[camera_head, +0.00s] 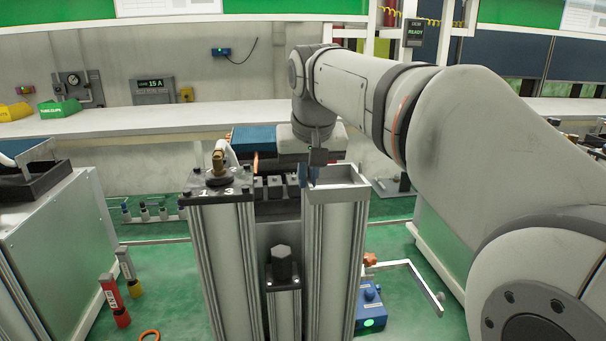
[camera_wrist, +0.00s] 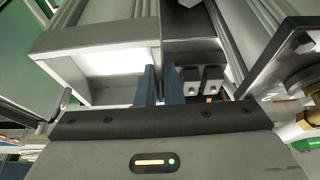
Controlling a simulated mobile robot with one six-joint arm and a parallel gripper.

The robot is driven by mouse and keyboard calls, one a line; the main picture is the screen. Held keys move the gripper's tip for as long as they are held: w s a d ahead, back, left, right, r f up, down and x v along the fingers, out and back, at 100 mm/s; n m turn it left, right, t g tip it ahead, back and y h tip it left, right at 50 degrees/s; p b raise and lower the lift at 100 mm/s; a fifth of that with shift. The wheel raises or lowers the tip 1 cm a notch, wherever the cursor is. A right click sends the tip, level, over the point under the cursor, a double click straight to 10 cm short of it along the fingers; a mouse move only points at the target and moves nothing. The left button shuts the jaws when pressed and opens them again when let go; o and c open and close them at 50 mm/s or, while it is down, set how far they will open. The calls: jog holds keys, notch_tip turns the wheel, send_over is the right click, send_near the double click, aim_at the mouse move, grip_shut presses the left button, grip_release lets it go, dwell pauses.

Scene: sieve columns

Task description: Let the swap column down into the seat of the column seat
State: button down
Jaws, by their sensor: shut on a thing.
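A tall grey, open-topped column (camera_head: 336,245), which I take for the swap column, stands upright at the right of the column assembly. Its pale, hollow top also shows in the wrist view (camera_wrist: 95,42). My gripper (camera_head: 307,174) reaches down onto its left rim. In the wrist view, the blue fingers of my gripper (camera_wrist: 159,85) are shut on that wall, one on each side. The column's foot is cut off by the picture's edge, so the seat of the column seat is hidden and I cannot tell whether the column rests in it.
A similar column (camera_head: 224,250) with a black cap and brass fitting stands to the left. A short dark post (camera_head: 284,285) stands between them. A blue box (camera_head: 370,305) and a white bar (camera_head: 425,285) lie on the green floor at right. A long bench (camera_head: 120,122) runs behind.

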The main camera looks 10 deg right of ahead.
jog(key=shift+f+b, duration=0.4)
jog(key=shift+f, duration=0.1)
jog(key=c, duration=1.5)
grip_release()
jog(key=shift+f, duration=0.1)
jog(key=v, duration=0.8)
